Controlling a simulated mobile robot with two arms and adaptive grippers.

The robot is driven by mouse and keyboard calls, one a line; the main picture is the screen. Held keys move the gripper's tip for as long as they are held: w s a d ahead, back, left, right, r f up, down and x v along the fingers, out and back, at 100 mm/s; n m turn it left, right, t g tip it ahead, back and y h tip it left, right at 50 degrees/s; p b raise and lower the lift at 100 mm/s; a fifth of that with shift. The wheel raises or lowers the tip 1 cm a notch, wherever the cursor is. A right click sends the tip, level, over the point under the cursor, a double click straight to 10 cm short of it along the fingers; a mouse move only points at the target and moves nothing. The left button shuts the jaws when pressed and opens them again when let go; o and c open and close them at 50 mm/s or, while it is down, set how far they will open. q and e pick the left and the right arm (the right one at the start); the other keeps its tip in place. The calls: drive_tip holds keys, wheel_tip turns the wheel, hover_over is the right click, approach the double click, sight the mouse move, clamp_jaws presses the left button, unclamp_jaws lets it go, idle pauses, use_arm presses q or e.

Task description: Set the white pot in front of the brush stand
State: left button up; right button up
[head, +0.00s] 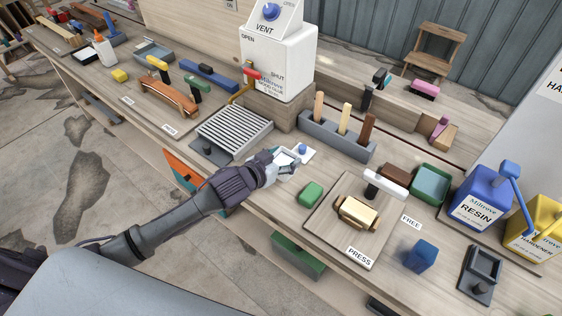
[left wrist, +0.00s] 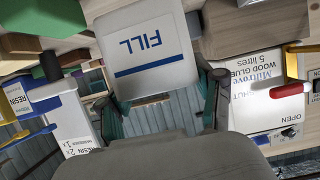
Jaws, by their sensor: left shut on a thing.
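My left gripper (head: 277,164) is shut on the white pot (head: 287,158), over the bench between the slatted grate and the green block. In the left wrist view the pot (left wrist: 150,55) sits between the two fingers (left wrist: 165,98) and shows a blue line and the word FILL. In the head view the gripper hides part of the pot, and I cannot tell whether it touches the bench. The brush stand (head: 345,148), a grey block with three upright handles, is just behind and right of the pot. My right gripper is not in view.
The slatted grate (head: 233,132) is to the left, and the white glue box (head: 277,62) stands behind. A green block (head: 311,194) and the press board (head: 326,222) lie to the right.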

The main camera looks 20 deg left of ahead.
sight(281, 164)
use_arm(q)
drive_tip(key=shift+w+a+f, duration=0.3)
drive_tip(key=shift+w+f, duration=0.05)
drive_tip(key=shift+w, duration=0.15)
drive_tip(key=shift+w+a+f, duration=0.3)
drive_tip(key=shift+w, duration=0.2)
drive_tip(key=shift+w+a+f, duration=0.1)
drive_tip(key=shift+f, duration=0.1)
wheel_tip(281, 164, down, 3)
drive_tip(key=shift+f+p, duration=0.15)
drive_tip(key=shift+p, duration=0.25)
drive_tip(key=shift+f, duration=0.3)
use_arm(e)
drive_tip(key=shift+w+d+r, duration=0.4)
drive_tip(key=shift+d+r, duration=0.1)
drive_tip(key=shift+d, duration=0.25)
use_arm(q)
drive_tip(key=shift+f, duration=0.15)
drive_tip(key=o, duration=1.3)
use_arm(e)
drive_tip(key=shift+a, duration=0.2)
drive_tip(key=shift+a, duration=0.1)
